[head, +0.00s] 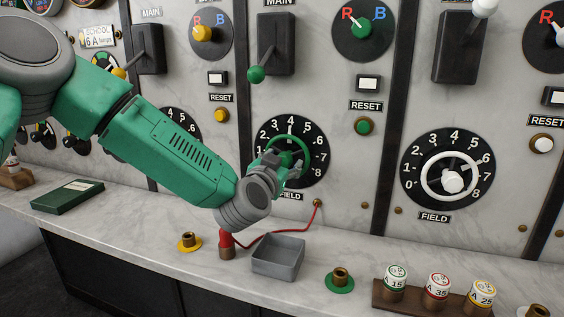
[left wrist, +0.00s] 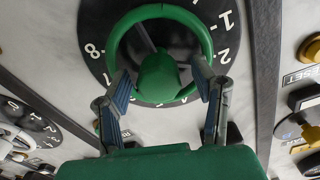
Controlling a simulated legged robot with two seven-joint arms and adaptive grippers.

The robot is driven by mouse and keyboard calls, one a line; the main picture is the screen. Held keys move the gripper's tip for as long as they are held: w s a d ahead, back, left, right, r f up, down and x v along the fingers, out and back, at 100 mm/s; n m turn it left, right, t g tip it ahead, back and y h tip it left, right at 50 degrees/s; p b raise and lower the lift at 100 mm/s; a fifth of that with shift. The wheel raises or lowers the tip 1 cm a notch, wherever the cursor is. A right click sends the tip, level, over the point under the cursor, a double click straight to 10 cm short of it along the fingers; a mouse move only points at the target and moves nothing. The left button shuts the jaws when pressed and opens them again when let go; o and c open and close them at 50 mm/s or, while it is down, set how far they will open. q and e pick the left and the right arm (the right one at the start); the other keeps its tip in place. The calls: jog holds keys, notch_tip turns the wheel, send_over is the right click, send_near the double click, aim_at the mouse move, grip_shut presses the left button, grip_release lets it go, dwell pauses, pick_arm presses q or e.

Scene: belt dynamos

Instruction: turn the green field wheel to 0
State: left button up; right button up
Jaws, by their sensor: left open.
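The green field wheel (head: 306,146) stands on a black dial (head: 320,135) numbered in white, in the middle of the head view. Its green rim also shows in the left wrist view (left wrist: 160,11), with a round green hub (left wrist: 158,78) at its centre. My left gripper (head: 284,164) is open in front of the wheel. In the left wrist view its two fingers (left wrist: 161,80) stand on either side of the hub, overlapping the lower rim. I cannot tell whether they touch it. The gripper hides the dial's lower left, and I cannot read the wheel's setting. My right gripper is not in view.
A white field wheel (head: 452,198) is on the panel to the right. A grey tray (head: 278,262), a red plug (head: 226,245) with its cord, a green-based socket (head: 340,280) and a rack of labelled fuses (head: 395,298) are on the marble counter below.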

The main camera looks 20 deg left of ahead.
pick_arm(q)
jog(key=shift+w+d, duration=0.25)
jog(key=shift+d, duration=0.2)
jog(key=shift+a, duration=0.15)
jog(key=shift+a+f, duration=0.1)
jog(key=shift+a, duration=0.4)
jog(key=c, duration=1.1)
jog(key=shift+c, duration=0.2)
